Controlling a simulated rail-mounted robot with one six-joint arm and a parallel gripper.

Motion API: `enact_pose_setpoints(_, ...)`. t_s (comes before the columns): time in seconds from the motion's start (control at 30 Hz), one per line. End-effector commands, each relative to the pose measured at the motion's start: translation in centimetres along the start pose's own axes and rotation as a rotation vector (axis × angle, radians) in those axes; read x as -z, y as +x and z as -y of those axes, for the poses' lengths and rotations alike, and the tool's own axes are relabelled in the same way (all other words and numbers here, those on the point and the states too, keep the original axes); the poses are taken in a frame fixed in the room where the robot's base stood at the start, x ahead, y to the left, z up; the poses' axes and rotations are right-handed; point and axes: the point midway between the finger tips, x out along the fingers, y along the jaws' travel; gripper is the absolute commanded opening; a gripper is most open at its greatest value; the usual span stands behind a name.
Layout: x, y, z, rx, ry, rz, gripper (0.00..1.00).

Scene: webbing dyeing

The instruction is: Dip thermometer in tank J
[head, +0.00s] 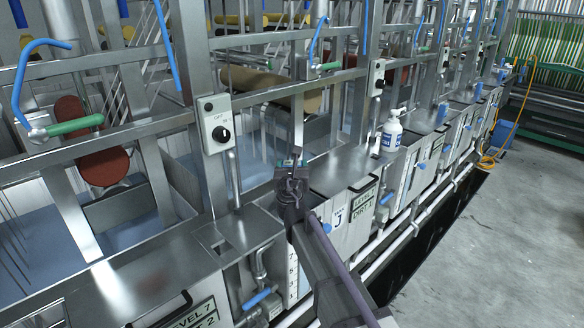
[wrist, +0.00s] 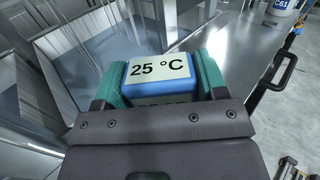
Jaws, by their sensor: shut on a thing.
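The thermometer (wrist: 160,72) is a blue block with a pale display reading 25 °C. My gripper (wrist: 160,85) is shut on it, with a green pad on each side. In the head view my gripper (head: 290,165) is beside the front of the tank line, at the left end of the tank marked J (head: 338,217). The thermometer is mostly hidden by my gripper there. Its lower end is hidden in both views, so I cannot tell whether it touches liquid.
A control box with a black knob (head: 217,125) is on the frame to the left. A white bottle (head: 391,131) stands on the ledge to the right. Blue-handled valves and pipes line the tank fronts. The grey floor (head: 490,230) at right is mostly clear.

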Motion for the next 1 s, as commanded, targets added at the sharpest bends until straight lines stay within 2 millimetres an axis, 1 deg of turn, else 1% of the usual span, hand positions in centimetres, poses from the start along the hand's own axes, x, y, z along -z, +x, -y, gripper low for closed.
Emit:
enact_pose_setpoints(0.03,-1.7,0.0,0.1,0.0,0.0,0.0,0.04)
enact_pose_setpoints(0.8,-13.7,0.3,0.6,0.0,0.0,0.0,0.04)
enact_pose_setpoints(0.9,-14.9,0.3,0.7,0.0,0.0,0.0,0.04)
enact_pose_setpoints(1.0,-14.9,0.3,0.7,0.0,0.0,0.0,0.04)
